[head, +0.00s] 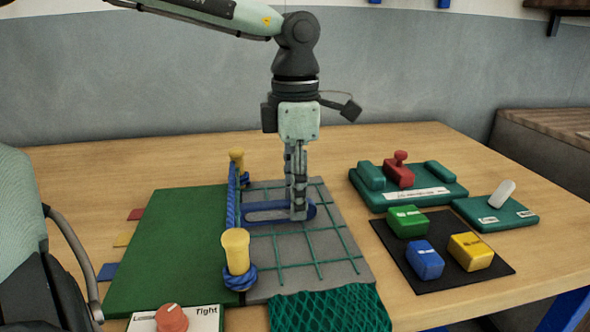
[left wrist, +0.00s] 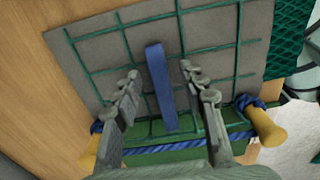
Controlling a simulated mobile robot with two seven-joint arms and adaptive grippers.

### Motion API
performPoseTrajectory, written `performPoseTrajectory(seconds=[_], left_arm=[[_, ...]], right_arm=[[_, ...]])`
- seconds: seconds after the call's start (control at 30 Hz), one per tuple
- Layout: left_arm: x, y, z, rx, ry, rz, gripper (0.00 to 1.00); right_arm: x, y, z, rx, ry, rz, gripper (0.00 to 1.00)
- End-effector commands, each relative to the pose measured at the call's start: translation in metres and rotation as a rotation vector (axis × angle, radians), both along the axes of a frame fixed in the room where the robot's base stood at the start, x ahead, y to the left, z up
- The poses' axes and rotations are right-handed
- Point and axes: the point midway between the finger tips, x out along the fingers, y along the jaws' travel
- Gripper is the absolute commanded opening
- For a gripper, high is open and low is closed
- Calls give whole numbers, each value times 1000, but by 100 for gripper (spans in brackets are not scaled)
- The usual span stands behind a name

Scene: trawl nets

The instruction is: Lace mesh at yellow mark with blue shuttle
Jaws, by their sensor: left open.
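The blue shuttle (head: 262,213) is a long flat blue piece on the grey panel (head: 325,270) with its green mesh (head: 282,251). It also shows in the left wrist view (left wrist: 159,88), between my spread fingers. My left gripper (head: 298,214) points straight down over the shuttle's right end, open, with one finger on each side of it. I cannot tell whether the fingers touch it. A yellow tab (head: 123,239) lies at the green board's left edge, between a red tab (head: 135,214) and a blue tab (head: 109,271). My right gripper is not in view.
Two yellow posts (head: 236,250) with blue rope (head: 232,200) stand along the green board (head: 165,250). Right are a black mat (head: 400,262) with green, blue and yellow blocks, and a green tray (head: 440,190). A red knob (head: 171,318) and dark green netting (head: 330,310) are in front.

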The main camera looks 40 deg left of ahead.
Motion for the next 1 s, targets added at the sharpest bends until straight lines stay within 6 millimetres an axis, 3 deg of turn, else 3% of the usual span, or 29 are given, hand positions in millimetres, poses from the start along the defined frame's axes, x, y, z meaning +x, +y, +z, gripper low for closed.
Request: performPoseTrajectory(seconds=[0.17,0.47,0.8,1.0], left_arm=[[-1,0,-14,-1,2,0,41],[0,0,-16,0,0,0,41],[0,0,-16,0,0,0,0],[0,0,-16,1,1,0,0]], right_arm=[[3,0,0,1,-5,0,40],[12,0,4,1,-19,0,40],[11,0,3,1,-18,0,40],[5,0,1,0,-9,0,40]])
